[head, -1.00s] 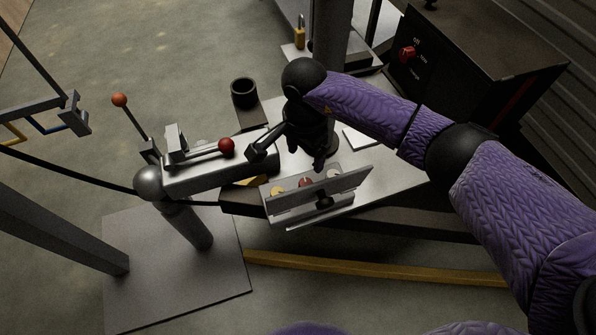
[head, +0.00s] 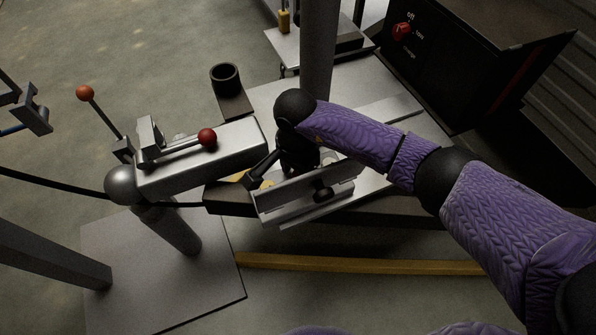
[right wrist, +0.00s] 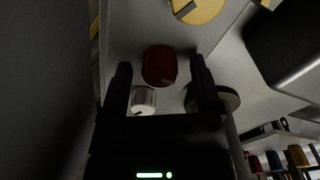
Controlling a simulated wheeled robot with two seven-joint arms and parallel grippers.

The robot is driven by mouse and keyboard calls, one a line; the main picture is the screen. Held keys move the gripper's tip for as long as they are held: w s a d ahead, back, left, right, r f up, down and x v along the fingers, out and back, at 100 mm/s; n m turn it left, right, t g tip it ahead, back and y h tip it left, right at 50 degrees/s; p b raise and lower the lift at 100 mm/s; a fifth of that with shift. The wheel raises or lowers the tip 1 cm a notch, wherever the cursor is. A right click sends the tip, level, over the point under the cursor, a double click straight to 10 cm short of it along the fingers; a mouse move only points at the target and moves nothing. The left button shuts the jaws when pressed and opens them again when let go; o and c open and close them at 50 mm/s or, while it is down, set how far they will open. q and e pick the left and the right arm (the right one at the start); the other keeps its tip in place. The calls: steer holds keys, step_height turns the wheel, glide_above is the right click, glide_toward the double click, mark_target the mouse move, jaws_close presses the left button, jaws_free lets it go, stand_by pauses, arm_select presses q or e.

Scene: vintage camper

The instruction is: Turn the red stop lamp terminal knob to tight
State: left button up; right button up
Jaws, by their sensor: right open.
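The red terminal knob (right wrist: 159,66) shows in the right wrist view, between the tips of my open right gripper (right wrist: 160,62). I see gaps on both sides of it; I cannot tell how far ahead of the tips it is. A white knob (right wrist: 144,100) and a darker round knob (right wrist: 228,97) lie nearer the gripper body, a yellow knob (right wrist: 197,10) beyond. In the head view my right gripper (head: 298,165) is at the open metal terminal box (head: 300,206) and hides the red knob; one yellow knob (head: 267,184) shows. My left gripper is out of view.
The box's raised metal flap (head: 335,184) stands in front of the gripper. A coupler with a red-ball lever (head: 207,137) lies to the left. A grey post (head: 318,60) rises behind, and a dark cabinet with a red switch (head: 401,32) stands at the back right.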

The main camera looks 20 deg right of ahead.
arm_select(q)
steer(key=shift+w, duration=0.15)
arm_select(e)
jaws_close()
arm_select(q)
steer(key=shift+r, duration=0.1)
